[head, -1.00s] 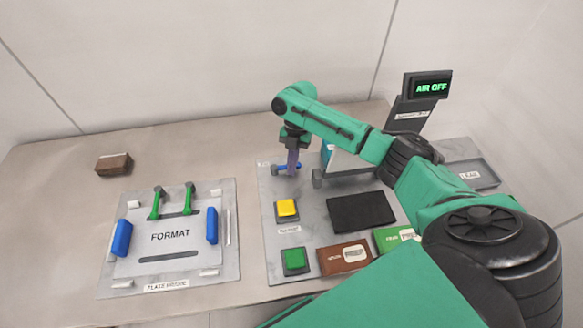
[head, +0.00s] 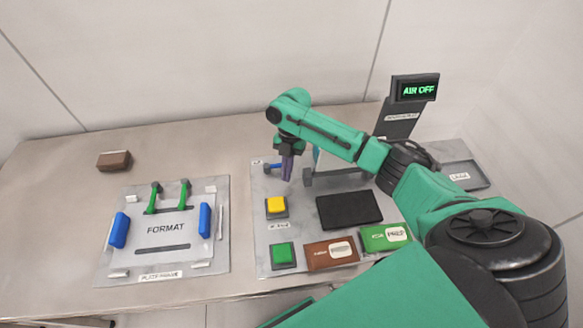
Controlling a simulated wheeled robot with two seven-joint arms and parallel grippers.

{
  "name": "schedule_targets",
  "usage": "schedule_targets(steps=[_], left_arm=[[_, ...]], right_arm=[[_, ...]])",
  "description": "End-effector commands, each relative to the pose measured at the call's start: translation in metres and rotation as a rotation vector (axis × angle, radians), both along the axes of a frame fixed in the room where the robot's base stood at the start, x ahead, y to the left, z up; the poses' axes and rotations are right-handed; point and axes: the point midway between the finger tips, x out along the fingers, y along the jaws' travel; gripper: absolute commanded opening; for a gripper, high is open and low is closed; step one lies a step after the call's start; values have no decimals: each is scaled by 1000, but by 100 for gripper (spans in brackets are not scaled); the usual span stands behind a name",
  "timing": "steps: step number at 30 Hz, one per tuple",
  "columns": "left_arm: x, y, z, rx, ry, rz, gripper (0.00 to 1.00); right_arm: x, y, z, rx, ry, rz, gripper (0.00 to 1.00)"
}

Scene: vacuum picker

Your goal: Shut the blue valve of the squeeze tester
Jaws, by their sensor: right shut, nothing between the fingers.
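The blue valve (head: 272,167) is at the back left corner of the grey tester panel (head: 264,235). Its handle shows just left of my right gripper; its right part is hidden behind the fingers. My right gripper (head: 287,178) points down, shut and empty, right beside the valve and slightly in front of it. I cannot tell whether the fingers touch the handle. The display (head: 415,90) on the post reads "AIR OFF". My left gripper is not in view.
The panel also holds a yellow button (head: 276,205), a green button (head: 283,254), a black pad (head: 349,210), a brown pack (head: 318,256) and a green pack (head: 375,238). A FORMAT plate (head: 118,262) lies left. A brown block (head: 114,161) sits at the back left.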

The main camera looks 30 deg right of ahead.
Motion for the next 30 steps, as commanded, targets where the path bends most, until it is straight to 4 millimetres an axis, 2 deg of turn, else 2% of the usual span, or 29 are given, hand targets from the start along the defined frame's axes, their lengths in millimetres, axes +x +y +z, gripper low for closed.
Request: schedule_targets(steps=[1, 6, 12, 30], left_arm=[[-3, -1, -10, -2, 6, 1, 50], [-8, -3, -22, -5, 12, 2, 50], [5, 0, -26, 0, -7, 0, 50], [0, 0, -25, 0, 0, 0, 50]], right_arm=[[5, -2, 8, 1, -8, 0, 0], [17, -6, 46, 1, -6, 0, 0], [23, -9, 74, 1, -1, 0, 0], [24, -9, 78, 0, 1, 1, 0]])
